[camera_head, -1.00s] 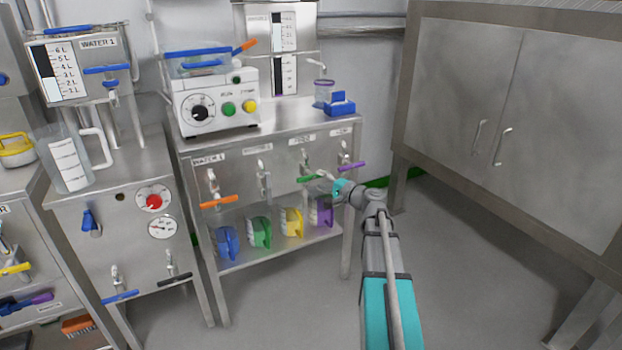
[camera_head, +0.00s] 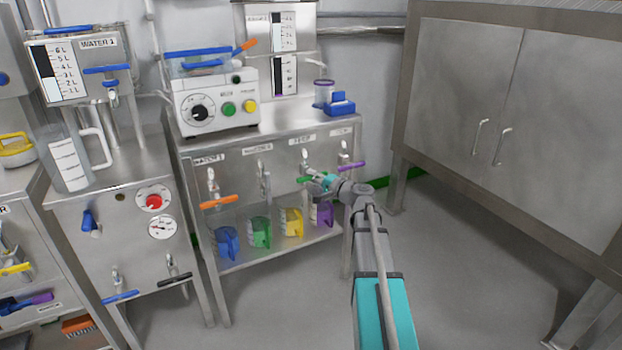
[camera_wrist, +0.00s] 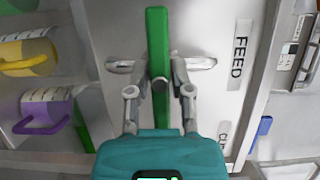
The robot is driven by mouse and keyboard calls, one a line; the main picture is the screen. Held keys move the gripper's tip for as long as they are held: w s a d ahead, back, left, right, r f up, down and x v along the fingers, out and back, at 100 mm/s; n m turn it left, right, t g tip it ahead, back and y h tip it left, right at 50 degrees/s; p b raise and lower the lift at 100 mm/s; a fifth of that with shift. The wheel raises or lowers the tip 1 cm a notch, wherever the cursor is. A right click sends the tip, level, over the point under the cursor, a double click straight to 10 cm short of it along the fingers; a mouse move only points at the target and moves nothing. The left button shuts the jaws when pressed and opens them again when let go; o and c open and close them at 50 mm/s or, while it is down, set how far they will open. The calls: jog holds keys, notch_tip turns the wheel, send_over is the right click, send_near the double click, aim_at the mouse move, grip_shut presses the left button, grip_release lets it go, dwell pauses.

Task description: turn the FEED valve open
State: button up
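The FEED valve has a green lever handle (camera_wrist: 157,35) that lies crosswise to its metal pipe in the wrist view. The handle also shows in the head view (camera_head: 304,180), below the FEED label and partly hidden by my gripper (camera_head: 322,180). In the wrist view my gripper (camera_wrist: 160,75) has one finger on each side of the handle, near its pivot. The fingers look apart, with a small gap to the handle; contact cannot be made out. The FEED label (camera_wrist: 239,55) is right of the valve in the wrist view.
An orange valve handle (camera_head: 219,202) is to the left and a purple one (camera_head: 351,166) is just right of the FEED valve. Blue, green, yellow and purple (camera_head: 321,214) jugs stand on the shelf below. A steel cabinet (camera_head: 505,120) is at right; the floor before it is clear.

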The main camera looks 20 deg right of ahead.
grip_shut()
jog(key=shift+a, duration=0.25)
jog(key=shift+d, duration=0.2)
jog(key=shift+d+n, duration=0.1)
jog(key=shift+n, duration=0.2)
jog(key=shift+p, duration=0.4)
jog(key=n+g+h+p, duration=0.1)
jog(key=n, duration=0.1)
jog(key=shift+r+n+p, duration=0.15)
jog(key=shift+n+p, duration=0.15)
jog(key=shift+p, duration=0.1)
jog(key=shift+d+n, duration=0.1)
jog(key=shift+n, duration=0.4)
